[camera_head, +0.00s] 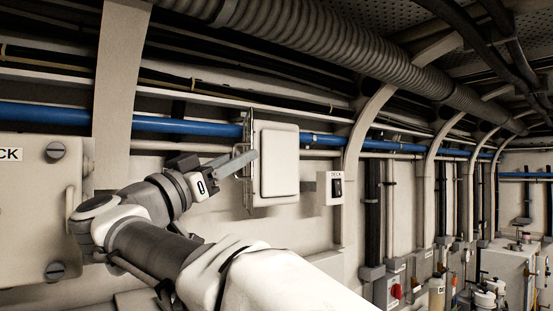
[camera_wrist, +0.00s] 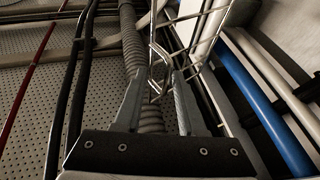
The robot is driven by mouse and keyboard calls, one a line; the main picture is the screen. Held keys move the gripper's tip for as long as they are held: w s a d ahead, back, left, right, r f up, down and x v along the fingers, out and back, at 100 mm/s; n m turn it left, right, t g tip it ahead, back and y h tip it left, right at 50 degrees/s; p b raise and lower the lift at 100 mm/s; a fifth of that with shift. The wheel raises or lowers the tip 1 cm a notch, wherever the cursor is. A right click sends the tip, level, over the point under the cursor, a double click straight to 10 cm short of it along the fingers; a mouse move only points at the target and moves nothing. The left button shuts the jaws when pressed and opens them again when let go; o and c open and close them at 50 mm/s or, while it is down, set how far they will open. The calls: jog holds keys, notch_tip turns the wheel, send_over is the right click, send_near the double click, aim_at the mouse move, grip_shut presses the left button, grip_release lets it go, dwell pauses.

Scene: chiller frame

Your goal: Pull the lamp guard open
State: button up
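The lamp is a pale rectangular panel (camera_head: 276,161) on the wall, right of my gripper in the head view. A thin wire guard (camera_head: 249,118) shows nearly edge-on along the lamp's left side. In the wrist view the wire guard (camera_wrist: 203,22) runs across the top, with a bent wire loop (camera_wrist: 152,60) hanging from it. My gripper (camera_head: 246,161) reaches to the guard. In the wrist view its fingers (camera_wrist: 158,78) are apart, with the loop at or between the tips. I cannot see either finger pressing on the wire.
A blue pipe (camera_head: 200,124) runs along the wall behind the lamp. A small switch box (camera_head: 331,188) is to the lamp's right. A large pale cabinet (camera_head: 30,215) stands at left, and a ribbed duct (camera_head: 310,40) runs overhead.

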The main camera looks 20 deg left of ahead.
jog(key=b+v, duration=0.3)
jog(key=v, duration=1.3)
jog(key=shift+s+b, duration=0.3)
jog(key=shift+b, duration=0.1)
